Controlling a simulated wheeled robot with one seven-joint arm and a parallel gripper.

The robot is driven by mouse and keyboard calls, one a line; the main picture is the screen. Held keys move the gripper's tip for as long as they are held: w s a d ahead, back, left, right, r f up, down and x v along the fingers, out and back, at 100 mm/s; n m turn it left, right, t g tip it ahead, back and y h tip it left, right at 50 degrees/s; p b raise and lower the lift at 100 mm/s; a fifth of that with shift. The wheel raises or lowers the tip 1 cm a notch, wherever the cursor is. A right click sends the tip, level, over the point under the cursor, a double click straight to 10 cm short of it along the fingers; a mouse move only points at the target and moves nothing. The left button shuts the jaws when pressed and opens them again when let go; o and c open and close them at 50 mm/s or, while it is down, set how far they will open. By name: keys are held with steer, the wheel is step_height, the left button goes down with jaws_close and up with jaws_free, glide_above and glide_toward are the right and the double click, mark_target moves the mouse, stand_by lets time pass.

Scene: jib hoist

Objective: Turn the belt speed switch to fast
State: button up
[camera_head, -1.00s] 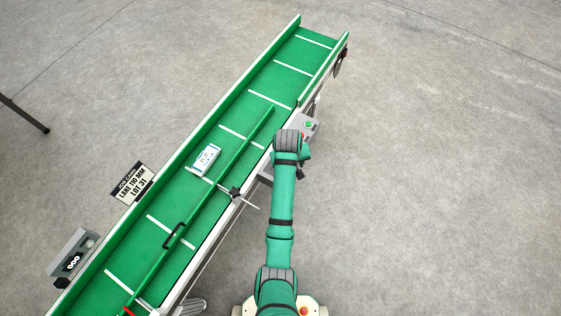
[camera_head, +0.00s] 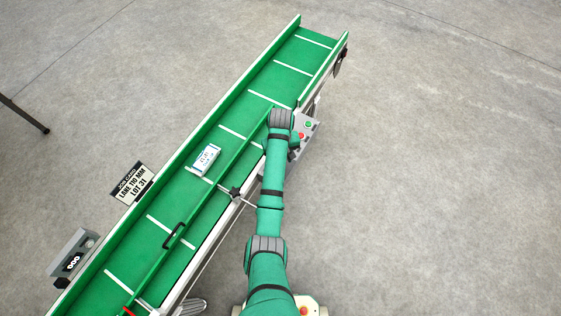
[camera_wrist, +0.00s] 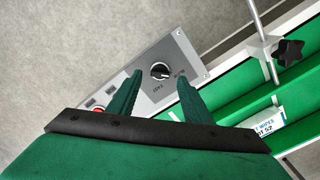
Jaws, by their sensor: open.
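The belt speed switch (camera_wrist: 160,70) is a black round knob with a pale pointer mark on a grey control box (camera_wrist: 183,50). In the wrist view it lies beyond and between my two fingertips, with no contact visible. My gripper (camera_wrist: 158,88) is open and empty, its two green fingers spread either side of the knob. Lettering beside the knob is too small to read surely. In the head view the control box (camera_head: 308,126) shows a green and a red button; the knob is hidden by my arm there.
The green conveyor belt (camera_head: 165,226) runs diagonally, with a white carton (camera_head: 206,158) on it beside a green guide rail. A black star knob (camera_wrist: 288,52) and its rod stand near the box. A red button (camera_wrist: 97,108) is close to the left finger. Floor at right is clear.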

steer(key=shift+f, duration=1.45)
steer(key=c, duration=1.1)
steer(key=shift+o, duration=0.2)
